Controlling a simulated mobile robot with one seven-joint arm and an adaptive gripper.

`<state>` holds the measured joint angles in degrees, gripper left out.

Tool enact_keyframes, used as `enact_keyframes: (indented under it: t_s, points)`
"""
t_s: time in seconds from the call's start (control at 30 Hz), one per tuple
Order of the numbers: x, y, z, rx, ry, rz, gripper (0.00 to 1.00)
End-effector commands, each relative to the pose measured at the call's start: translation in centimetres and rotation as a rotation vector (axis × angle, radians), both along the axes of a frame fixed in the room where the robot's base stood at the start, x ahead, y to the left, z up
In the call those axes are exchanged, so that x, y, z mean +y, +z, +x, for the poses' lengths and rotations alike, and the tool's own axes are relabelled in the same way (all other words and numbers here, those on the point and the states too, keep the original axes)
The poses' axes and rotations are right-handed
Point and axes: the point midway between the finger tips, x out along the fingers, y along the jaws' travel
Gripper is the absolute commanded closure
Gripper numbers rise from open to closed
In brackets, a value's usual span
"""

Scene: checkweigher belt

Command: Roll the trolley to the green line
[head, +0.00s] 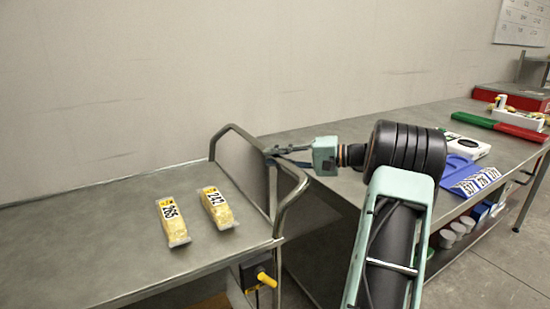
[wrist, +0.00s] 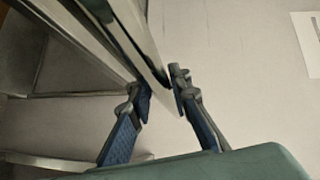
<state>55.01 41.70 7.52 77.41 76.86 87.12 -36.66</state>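The trolley (head: 110,230) is at the left of the head view, a grey metal top with a raised tubular handle (head: 291,194) at its right end. My gripper (head: 272,155) is at the handle's upper far part. In the wrist view, the two blue-padded fingers (wrist: 163,93) lean in on either side of a metal bar (wrist: 143,45), close to it. I cannot tell whether they press on it or stand around it. No green line on the floor shows in either view.
Two yellow packs, labelled 265 (head: 172,222) and 242 (head: 217,207), lie on the trolley. A long grey bench (head: 345,133) stands to the right, with a blue tray (head: 455,171) and a green-and-red bar (head: 474,121). The wall is close behind. Bare floor (head: 497,262) shows at lower right.

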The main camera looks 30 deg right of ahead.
Motion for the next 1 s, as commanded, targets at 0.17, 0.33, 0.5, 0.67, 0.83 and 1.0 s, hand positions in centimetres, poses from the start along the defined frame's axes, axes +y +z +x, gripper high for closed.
enact_keyframes:
  t_s: [0.17,0.33,0.5,0.67,0.83,1.0]
  points:
    - [0.1,0.0,0.0,0.000,0.001,0.001,0.65]
    - [0.1,0.0,0.0,0.000,0.001,0.000,0.65]
    - [-0.5,0.1,-0.4,0.000,-0.001,0.000,0.65]
    - [-2.3,0.4,-2.2,0.001,-0.003,-0.001,0.65]
    - [-4.9,0.9,-4.9,0.000,-0.003,-0.001,0.65]
    - [-7.0,1.4,-7.1,-0.002,-0.002,0.000,0.65]
